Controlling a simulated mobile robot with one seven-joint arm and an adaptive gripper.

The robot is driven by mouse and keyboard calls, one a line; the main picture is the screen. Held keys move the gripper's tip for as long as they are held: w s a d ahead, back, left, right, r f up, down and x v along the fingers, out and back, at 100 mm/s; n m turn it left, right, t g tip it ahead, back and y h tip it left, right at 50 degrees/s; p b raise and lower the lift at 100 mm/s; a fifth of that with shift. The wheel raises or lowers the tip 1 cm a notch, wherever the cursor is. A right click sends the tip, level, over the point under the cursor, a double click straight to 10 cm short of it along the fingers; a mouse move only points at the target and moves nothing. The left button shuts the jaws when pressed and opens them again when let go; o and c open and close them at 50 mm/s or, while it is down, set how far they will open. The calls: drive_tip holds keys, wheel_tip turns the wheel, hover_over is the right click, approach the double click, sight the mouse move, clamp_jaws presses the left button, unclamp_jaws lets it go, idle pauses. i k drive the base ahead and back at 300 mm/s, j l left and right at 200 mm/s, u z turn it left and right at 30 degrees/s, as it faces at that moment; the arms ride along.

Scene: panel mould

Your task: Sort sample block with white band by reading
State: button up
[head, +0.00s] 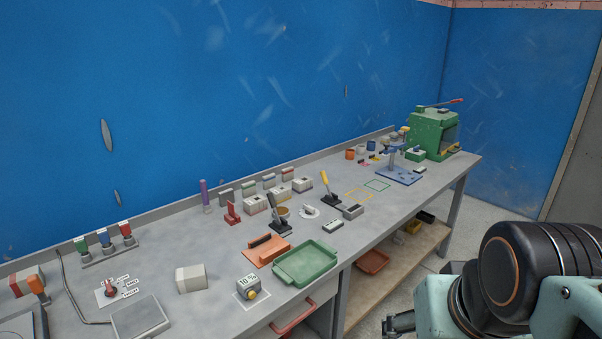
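A small brownish-red block with a pale band (28,281) sits at the far left of the bench, with an orange part at its right side. A plain pale grey block (190,278) stands left of the display. My gripper (398,325) seems to show as a dark end at the bottom, right of and apart from the bench; its fingers are unclear.
A selector dial with labels (112,290) and a grey plate (141,317) are front left. Several small pale boxes (279,199), upright levers (327,190) and a blue stand (398,175) fill the back. A green machine (431,134) stands at the far end. A shelf (400,257) holds bins.

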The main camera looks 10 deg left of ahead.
sight(193, 277)
drive_tip(key=u, duration=1.4)
